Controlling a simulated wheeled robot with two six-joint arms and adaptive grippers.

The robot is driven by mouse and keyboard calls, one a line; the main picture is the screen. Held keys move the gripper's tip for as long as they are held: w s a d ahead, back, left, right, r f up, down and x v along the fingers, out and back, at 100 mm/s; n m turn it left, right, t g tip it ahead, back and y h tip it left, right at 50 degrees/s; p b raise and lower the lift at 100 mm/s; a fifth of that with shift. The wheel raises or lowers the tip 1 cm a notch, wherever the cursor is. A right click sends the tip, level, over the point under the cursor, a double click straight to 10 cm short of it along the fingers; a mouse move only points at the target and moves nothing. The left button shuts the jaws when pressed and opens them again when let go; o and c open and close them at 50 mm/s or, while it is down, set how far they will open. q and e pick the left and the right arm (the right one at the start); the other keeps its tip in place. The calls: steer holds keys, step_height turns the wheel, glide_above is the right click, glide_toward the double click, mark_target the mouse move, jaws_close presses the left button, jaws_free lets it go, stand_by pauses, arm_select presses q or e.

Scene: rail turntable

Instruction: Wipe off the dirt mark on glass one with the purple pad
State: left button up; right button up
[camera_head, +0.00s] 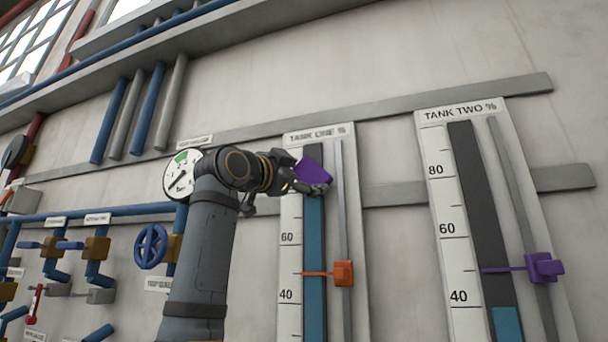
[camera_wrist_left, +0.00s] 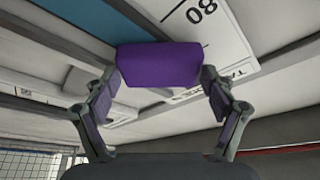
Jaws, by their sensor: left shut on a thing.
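The purple pad (camera_head: 313,171) is held in my left gripper (camera_head: 303,186), in front of the upper part of the tank one gauge (camera_head: 291,262). In the left wrist view the pad (camera_wrist_left: 159,64) sits between the two fingertips of my left gripper (camera_wrist_left: 160,80), which are shut on it. The gauge glass (camera_head: 314,255) is a tall strip filled blue up to the pad. Whether the pad touches the glass I cannot tell. I see no dirt mark; the pad and gripper hide part of the glass. My right gripper is not in view.
An orange pointer (camera_head: 343,273) sticks out on tank one's slider rail. The tank two gauge (camera_head: 437,215) with a purple pointer (camera_head: 544,267) stands to the right. A round dial (camera_head: 182,172), a blue valve wheel (camera_head: 151,246) and pipes are on the left.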

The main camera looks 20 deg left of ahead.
arm_select(q)
steer(key=shift+r+p, duration=2.35)
steer(key=shift+r, duration=1.75)
steer(key=shift+s+f+b, duration=0.1)
steer(key=shift+s+b, duration=0.2)
steer(key=shift+b, duration=0.1)
steer(key=s+b, duration=0.2)
steer(key=s, duration=0.3)
steer(key=shift+s+a, duration=0.1)
steer(key=shift+s, duration=0.1)
